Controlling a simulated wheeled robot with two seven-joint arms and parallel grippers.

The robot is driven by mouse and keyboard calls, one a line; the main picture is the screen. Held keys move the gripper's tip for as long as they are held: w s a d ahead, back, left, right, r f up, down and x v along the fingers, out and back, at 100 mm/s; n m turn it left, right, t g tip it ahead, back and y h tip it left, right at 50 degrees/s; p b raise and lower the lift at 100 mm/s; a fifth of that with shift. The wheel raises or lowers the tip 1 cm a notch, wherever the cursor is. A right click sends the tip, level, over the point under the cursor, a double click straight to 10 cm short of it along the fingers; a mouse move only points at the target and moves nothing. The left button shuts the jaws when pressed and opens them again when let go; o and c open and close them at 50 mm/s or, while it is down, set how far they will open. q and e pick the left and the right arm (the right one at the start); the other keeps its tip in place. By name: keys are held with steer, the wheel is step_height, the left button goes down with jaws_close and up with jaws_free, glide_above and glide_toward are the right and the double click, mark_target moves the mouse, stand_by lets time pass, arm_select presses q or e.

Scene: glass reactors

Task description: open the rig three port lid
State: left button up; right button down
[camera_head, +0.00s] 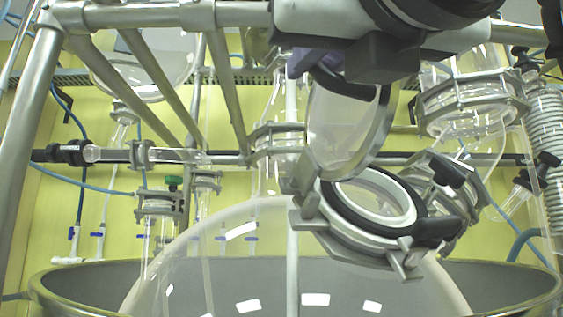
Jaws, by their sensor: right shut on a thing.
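The port lid (345,125) is a round clear glass disc with a metal rim. The port (372,205) is open and shows a white inner ring, a black seal and a metal clamp flange. My right gripper (325,72) comes in from the top and is shut on the lid at its upper edge. Its dark body hides part of that edge, so the exact grip is hard to see. My left gripper is not in view.
A large glass vessel (225,255) sits below in a steel bowl (80,285). Metal frame bars (140,15) cross the top and left. A clamped glass neck (470,100) stands right of the lid, and another (275,145) stands left.

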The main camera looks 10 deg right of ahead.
steer(key=shift+w+a+f, duration=0.1)
steer(key=shift+a+f, duration=0.2)
steer(key=shift+a, duration=0.1)
steer(key=shift+a+h, duration=0.1)
steer(key=shift+h, duration=0.3)
steer(key=shift+w, duration=0.1)
steer(key=c, duration=2)
jaws_free()
steer(key=shift+r, duration=0.1)
